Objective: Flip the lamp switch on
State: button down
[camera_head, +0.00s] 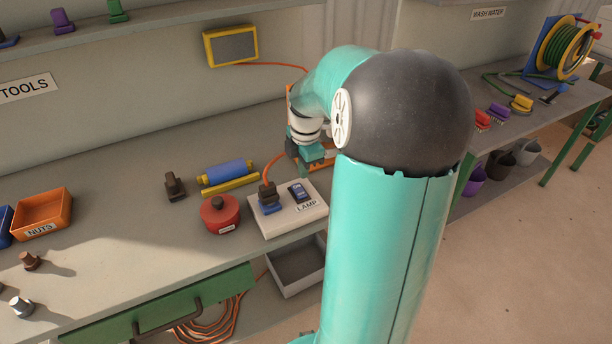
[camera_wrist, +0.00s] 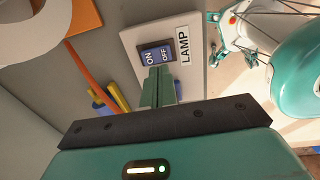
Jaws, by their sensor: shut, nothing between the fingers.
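The lamp switch (camera_head: 299,192) is a blue rocker in a dark frame on a pale board (camera_head: 286,222) labelled LAMP. In the wrist view the rocker (camera_wrist: 157,53) shows ON on its left half and OFF on its right half. My gripper (camera_wrist: 160,72) is shut and empty. Its green fingertips overlap the rocker's lower edge in the wrist view, close to the middle. I cannot tell whether they touch it. A yellow-framed panel with a grey face (camera_head: 231,46) on the back wall has an orange cable.
A brown and blue plug (camera_head: 268,199) stands on the board left of the switch. A red round pot (camera_head: 220,214) and a blue roller (camera_head: 226,172) sit farther left. An orange NUTS bin (camera_head: 42,212) is at the far left. The bench between is mostly clear.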

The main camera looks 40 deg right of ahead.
notch_tip(320, 180, up, 8)
jog(key=shift+a, duration=0.45)
jog(key=shift+s, duration=0.2)
jog(key=shift+w+d, duration=0.1)
jog(key=shift+d, duration=0.05)
